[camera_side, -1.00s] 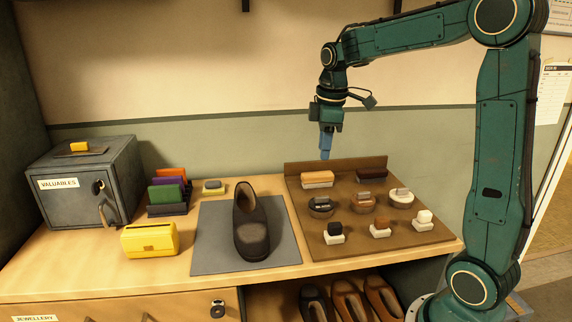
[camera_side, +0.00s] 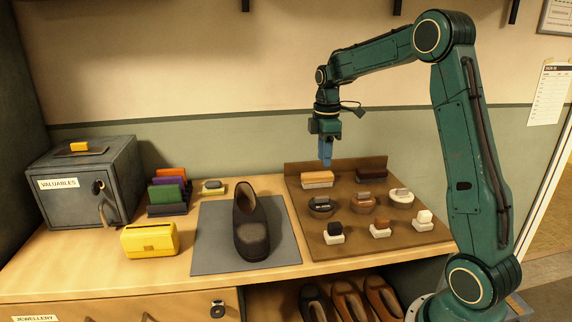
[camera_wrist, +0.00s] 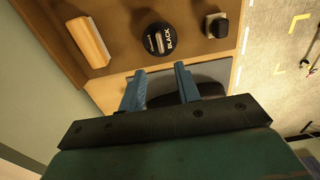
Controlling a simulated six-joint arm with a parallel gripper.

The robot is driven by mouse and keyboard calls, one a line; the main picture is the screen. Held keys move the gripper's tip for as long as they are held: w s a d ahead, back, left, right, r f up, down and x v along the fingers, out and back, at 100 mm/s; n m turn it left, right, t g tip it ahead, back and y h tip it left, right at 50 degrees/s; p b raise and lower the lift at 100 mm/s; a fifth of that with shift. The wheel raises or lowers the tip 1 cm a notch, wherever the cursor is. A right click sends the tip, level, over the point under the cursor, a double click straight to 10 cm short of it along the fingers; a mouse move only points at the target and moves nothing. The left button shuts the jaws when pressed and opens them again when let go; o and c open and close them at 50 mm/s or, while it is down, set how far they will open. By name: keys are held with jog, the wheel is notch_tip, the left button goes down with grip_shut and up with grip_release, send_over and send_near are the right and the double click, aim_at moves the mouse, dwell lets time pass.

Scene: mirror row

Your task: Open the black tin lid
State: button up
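The black tin (camera_side: 321,208) sits closed on the brown board, at the left of its row. In the wrist view its round dark lid (camera_wrist: 160,44) has a pale label reading BLACK and a raised grip bar (camera_wrist: 157,37). My gripper (camera_side: 325,163) is above the back of the board, over the brush area and higher than the tin. In the wrist view my gripper (camera_wrist: 157,68) shows two blue fingers spread apart with nothing between them. The tin lies beyond the fingertips, apart from them.
Two other tins, brown (camera_side: 361,203) and white (camera_side: 401,199), stand right of the black one. A pale brush (camera_side: 317,180) lies behind it. A black-topped dauber (camera_side: 334,234) stands in front. A dark shoe (camera_side: 251,238) stands on the grey mat (camera_side: 214,238) to the left.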

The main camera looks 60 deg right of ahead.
aim_at(322, 196)
notch_tip(322, 196, down, 13)
jog(key=shift+r, duration=0.2)
dwell(0.4)
grip_shut()
